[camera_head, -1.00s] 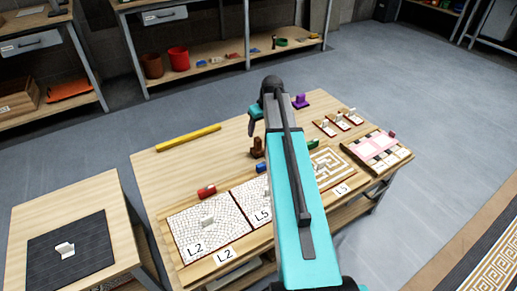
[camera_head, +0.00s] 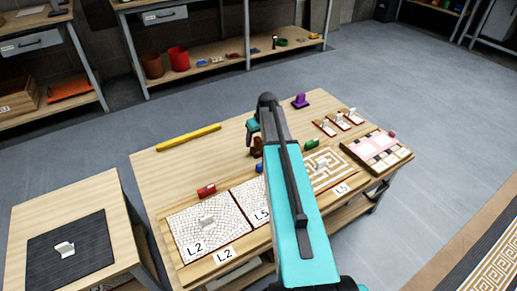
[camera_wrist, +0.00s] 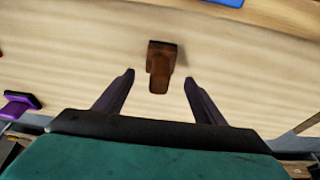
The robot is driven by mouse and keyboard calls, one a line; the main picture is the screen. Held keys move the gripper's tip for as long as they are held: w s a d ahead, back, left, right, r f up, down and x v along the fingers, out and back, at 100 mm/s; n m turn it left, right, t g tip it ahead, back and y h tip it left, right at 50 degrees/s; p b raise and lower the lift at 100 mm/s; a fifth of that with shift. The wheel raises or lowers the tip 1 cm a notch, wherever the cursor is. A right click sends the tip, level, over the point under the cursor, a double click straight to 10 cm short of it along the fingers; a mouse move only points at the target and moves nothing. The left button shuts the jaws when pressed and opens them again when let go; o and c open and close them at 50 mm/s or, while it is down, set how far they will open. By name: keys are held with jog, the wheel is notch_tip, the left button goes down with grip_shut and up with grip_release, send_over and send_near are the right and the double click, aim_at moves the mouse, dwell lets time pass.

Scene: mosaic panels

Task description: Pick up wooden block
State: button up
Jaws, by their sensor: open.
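The wooden block, a brown piece with a darker base and an upright part (camera_wrist: 161,66), stands on the workbench in the wrist view. It also shows partly in the head view (camera_head: 257,150), beside my arm. My gripper (camera_wrist: 160,78) is open, with a dark finger on either side of the block's near part and gaps on both sides. The fingers do not appear to touch it. In the head view my arm hides the fingertips.
The workbench (camera_head: 170,170) also bears a yellow bar (camera_head: 188,137), a purple piece (camera_head: 300,101), a red piece (camera_head: 206,190), a green piece (camera_head: 312,143) and mosaic panels (camera_head: 190,225). A blue edge (camera_wrist: 228,2) shows at the wrist view's top.

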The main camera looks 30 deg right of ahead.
aim_at(256, 144)
jog(key=shift+x, duration=2.6)
jog(key=c, duration=1.1)
jog(key=shift+r, duration=0.1)
jog(key=shift+r, duration=4.95)
